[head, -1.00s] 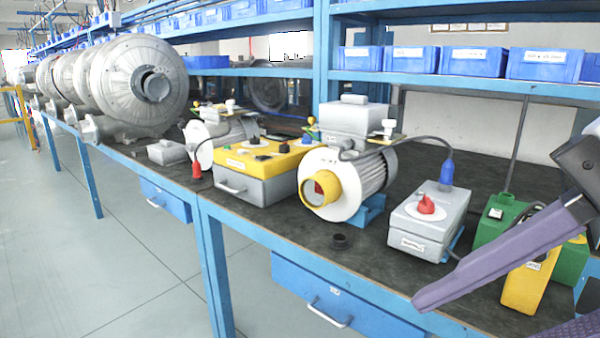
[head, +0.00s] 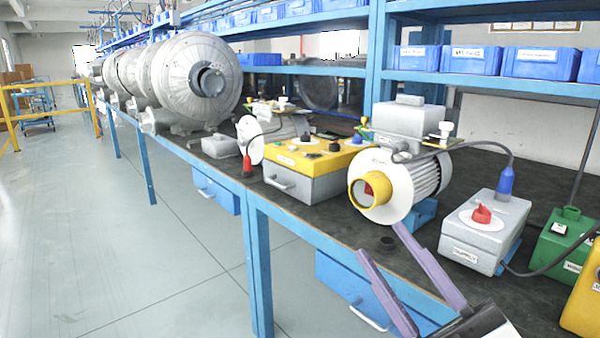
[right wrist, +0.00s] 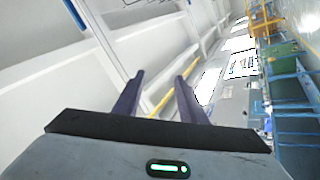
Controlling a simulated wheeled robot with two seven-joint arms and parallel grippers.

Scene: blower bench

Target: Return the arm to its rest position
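My right gripper (head: 379,239) reaches up from the bottom of the head view, in front of the bench's front edge. Its two purple fingers are spread apart with nothing between them. In the right wrist view the fingers (right wrist: 158,76) are also apart and empty, with pale walls and floor behind them. My left gripper is not in view.
Open floor (head: 110,270) lies at left.

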